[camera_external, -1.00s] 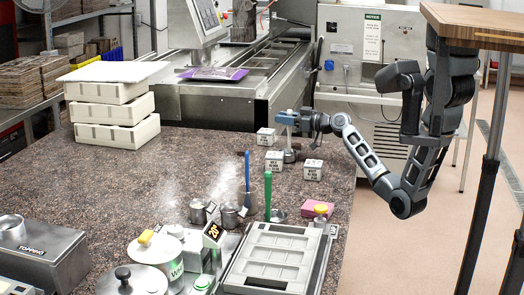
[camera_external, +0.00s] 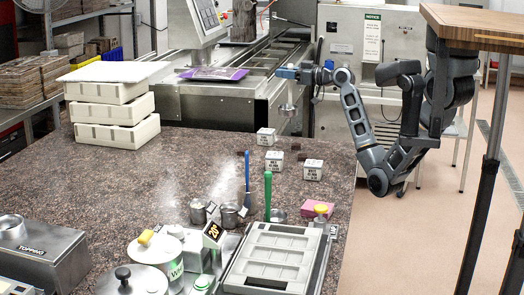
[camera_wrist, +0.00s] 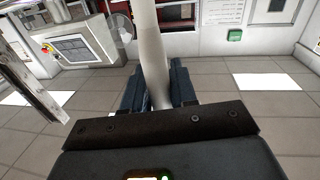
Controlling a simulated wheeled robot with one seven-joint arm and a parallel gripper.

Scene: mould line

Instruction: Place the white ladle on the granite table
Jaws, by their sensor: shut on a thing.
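My gripper (camera_external: 287,74) is at the back of the scene, raised above the far right part of the granite table (camera_external: 110,185). It is shut on the white ladle (camera_external: 289,107), which hangs below the jaws, apart from the table top. In the wrist view the ladle's pale handle (camera_wrist: 150,50) stands between the two dark fingers. The far end of the ladle is small and hard to make out in the outside view.
Several small labelled white blocks (camera_external: 312,170) stand on the table below the ladle. A blue-handled tool (camera_external: 247,170), a green-handled tool (camera_external: 268,190) and a grey mould tray (camera_external: 268,262) are nearer. Stacked white trays (camera_external: 115,112) stand at left. The table's middle is clear.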

